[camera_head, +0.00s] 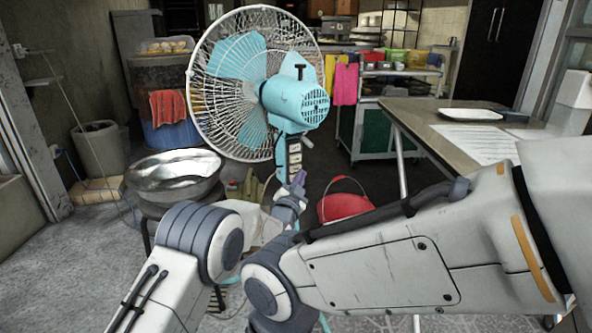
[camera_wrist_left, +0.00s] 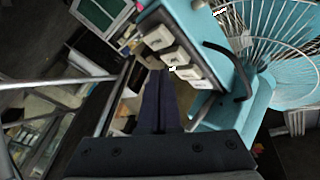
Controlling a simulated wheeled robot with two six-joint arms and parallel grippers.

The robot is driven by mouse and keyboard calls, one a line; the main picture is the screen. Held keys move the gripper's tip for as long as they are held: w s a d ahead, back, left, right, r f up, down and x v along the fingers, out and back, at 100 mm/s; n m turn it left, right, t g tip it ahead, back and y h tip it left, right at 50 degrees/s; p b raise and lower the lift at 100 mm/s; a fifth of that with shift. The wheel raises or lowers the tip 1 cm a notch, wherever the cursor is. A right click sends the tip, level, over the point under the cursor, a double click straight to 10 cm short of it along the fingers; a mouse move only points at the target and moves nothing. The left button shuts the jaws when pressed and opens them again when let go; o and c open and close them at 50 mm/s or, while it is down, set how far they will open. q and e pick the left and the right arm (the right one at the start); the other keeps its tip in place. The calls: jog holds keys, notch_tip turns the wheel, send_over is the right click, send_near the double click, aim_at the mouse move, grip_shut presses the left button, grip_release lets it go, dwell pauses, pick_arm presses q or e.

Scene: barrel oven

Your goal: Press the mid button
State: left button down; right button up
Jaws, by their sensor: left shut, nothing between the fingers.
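A light-blue fan (camera_head: 300,98) with a white round cage stands at the middle of the head view. Its post carries a column of white buttons (camera_head: 295,158). The wrist view shows the blue button panel (camera_wrist_left: 150,22) up close, tilted, with the mid button (camera_wrist_left: 176,54) between two others. My left gripper (camera_head: 300,178) is shut and empty, just below the buttons in the head view. In the wrist view its dark fingertips (camera_wrist_left: 161,74) lie beside the panel's edge near the mid button; I cannot tell whether they touch. My right gripper is not visible.
A metal bowl (camera_head: 175,178) stands on a stool at left. A red bucket (camera_head: 345,205) is on the floor right of the fan post. Open floor (camera_head: 45,265) lies at lower left.

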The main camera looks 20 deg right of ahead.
pick_arm(q)
jog(key=shift+w, duration=0.1)
jog(key=shift+w+a, duration=0.1)
jog(key=shift+w, duration=0.25)
jog(key=shift+w+a+b, duration=0.1)
jog(key=shift+w+b, duration=0.25)
jog(key=shift+w, duration=0.05)
dwell(0.7)
dwell(0.4)
jog(key=shift+s+d, duration=0.2)
jog(key=shift+s, duration=0.65)
jog(key=s, duration=0.2)
jog(key=s+d, duration=0.1)
jog(key=s, duration=0.2)
jog(key=shift+p, duration=0.35)
jog(key=shift+w, duration=0.1)
